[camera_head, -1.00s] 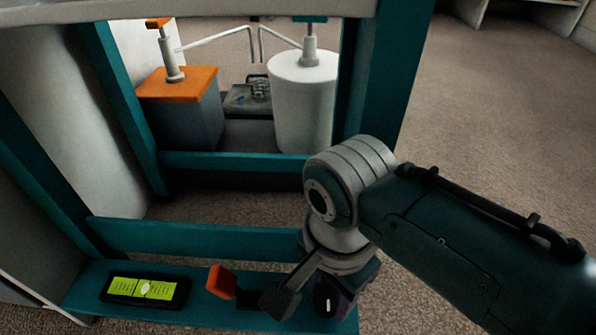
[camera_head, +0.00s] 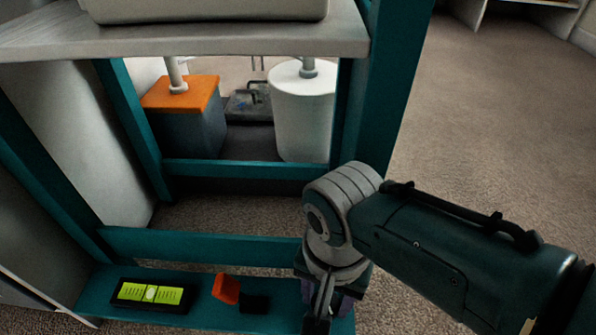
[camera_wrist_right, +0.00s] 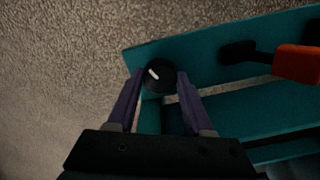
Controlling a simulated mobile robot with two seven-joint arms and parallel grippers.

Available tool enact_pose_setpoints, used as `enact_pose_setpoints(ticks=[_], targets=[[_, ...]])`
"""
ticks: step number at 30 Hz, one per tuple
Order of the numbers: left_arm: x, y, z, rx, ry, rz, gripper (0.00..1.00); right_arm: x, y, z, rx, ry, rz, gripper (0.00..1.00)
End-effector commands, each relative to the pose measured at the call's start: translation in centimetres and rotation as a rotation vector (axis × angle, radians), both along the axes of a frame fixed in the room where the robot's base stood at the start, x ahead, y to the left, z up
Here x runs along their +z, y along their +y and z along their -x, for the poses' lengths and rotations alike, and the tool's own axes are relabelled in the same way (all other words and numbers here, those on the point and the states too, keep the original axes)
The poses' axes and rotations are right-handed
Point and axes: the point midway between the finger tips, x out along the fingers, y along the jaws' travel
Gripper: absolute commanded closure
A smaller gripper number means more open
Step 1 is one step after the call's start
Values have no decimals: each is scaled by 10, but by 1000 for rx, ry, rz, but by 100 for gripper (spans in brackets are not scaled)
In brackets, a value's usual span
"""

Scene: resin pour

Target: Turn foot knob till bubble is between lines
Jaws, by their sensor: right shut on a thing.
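The black foot knob (camera_wrist_right: 158,77) with a white mark shows in the right wrist view, at the end of the teal beam. My right gripper (camera_wrist_right: 161,84) has its purple-grey fingers on either side of the knob and is shut on it. In the head view my right gripper (camera_head: 321,308) points down at the beam's right end and hides the knob. The spirit level (camera_head: 151,295), a black case with a yellow-green vial, lies on the beam at the left. Its pale bubble (camera_head: 151,293) sits near the vial's middle; the fine lines are hard to read. My left gripper is out of view.
An orange block on a black piece (camera_head: 227,289) stands on the beam between level and gripper. It also shows in the wrist view (camera_wrist_right: 298,64). Behind the teal frame stand an orange-topped box (camera_head: 183,95) and a white drum (camera_head: 303,105). Carpet is clear at right.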

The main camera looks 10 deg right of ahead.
Motion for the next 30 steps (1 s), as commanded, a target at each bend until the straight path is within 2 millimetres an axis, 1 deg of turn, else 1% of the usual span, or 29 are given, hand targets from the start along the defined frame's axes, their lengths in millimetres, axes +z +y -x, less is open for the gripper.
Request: enact_pose_setpoints(ticks=[9,20,21,29,30], targets=[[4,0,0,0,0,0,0,0,0,1,82,1,0,100],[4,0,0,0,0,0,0,-1,0,1,86,1,0,100],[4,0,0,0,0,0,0,-1,0,1,86,1,0,47],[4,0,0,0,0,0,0,0,0,0,85,0,0,18],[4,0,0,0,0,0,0,0,0,0,85,0,0,18]])
